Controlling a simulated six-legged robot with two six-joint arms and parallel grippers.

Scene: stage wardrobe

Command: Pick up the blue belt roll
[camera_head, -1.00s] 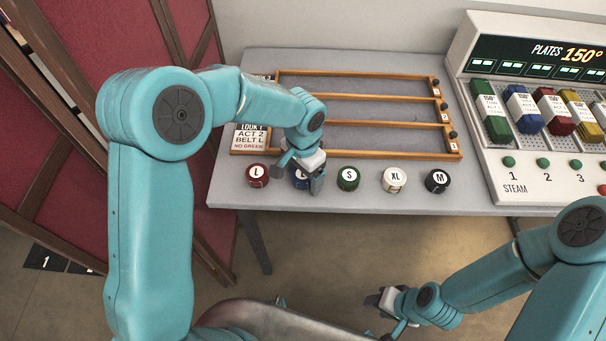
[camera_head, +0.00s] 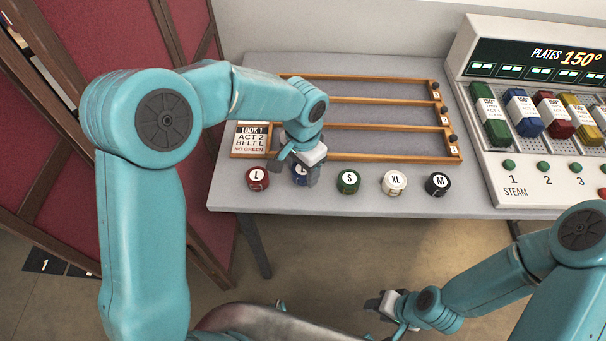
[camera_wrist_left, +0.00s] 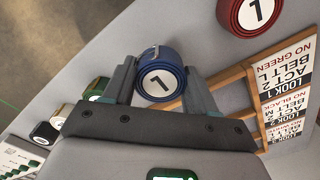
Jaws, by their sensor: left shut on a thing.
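The blue belt roll (camera_head: 298,174) has a round white label and is partly hidden by my left gripper in the head view. My left gripper (camera_head: 304,173) is shut on it. In the left wrist view the blue roll (camera_wrist_left: 157,60) sits between the two fingers (camera_wrist_left: 158,84), its label facing the camera. The roll seems slightly above the table, but the gap is hard to judge. My right gripper (camera_head: 376,304) is low in front of the table, away from the rolls; its jaws are too small to read.
A red roll (camera_head: 257,179) stands left of the blue one; green (camera_head: 348,181), white (camera_head: 394,183) and black (camera_head: 437,184) rolls stand right. Behind are wooden rails (camera_head: 385,157) and a label card (camera_head: 250,140). A steam console (camera_head: 540,175) stands at right, a red folding screen (camera_head: 110,80) at left.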

